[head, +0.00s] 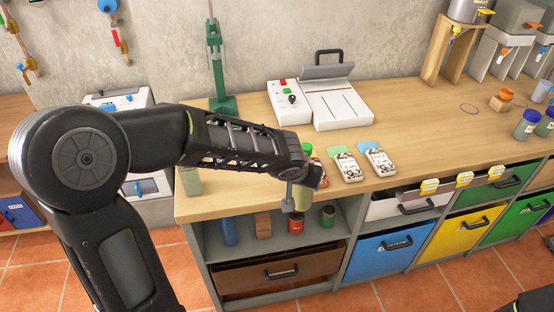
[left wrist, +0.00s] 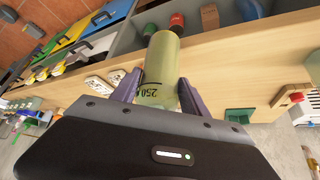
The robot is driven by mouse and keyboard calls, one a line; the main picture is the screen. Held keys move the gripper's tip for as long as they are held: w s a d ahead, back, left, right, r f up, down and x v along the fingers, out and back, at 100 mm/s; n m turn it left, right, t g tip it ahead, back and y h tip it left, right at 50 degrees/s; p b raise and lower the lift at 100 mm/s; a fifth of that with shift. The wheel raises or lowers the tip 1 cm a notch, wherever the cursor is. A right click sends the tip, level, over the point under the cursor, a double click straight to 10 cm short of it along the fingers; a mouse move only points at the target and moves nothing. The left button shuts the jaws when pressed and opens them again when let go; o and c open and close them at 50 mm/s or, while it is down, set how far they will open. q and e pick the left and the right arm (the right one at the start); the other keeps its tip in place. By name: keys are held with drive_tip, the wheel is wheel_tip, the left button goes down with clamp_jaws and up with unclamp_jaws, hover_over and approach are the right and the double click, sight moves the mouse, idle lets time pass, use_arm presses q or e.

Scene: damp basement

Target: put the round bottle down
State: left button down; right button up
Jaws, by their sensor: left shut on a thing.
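The round bottle (left wrist: 160,62), a pale yellow-green cylinder marked 250, sits between the two fingers of my left gripper (left wrist: 158,92). In the head view my left gripper (head: 298,192) is shut on the bottle (head: 302,199), which is partly hidden by the gripper. The bottle is in front of the wooden bench top's (head: 240,205) front edge, with the open shelf behind it in the picture. I cannot tell its exact height against the bench top. My right gripper is not in view.
Printed packets (head: 347,167) lie just right of my left gripper. A white machine (head: 330,103) and a green stand (head: 220,100) are farther back. The open shelf holds a blue bottle (head: 228,232), a brown block (head: 263,226) and jars (head: 327,216). Bare bench top lies right of the packets.

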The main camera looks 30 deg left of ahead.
use_arm(q)
wheel_tip(320, 180, down, 12)
drive_tip(key=d+m+b, duration=0.1)
drive_tip(key=d+b, duration=0.2)
drive_tip(key=b, duration=0.7)
drive_tip(key=shift+f+h, duration=0.15)
drive_tip(key=shift+h, duration=0.15)
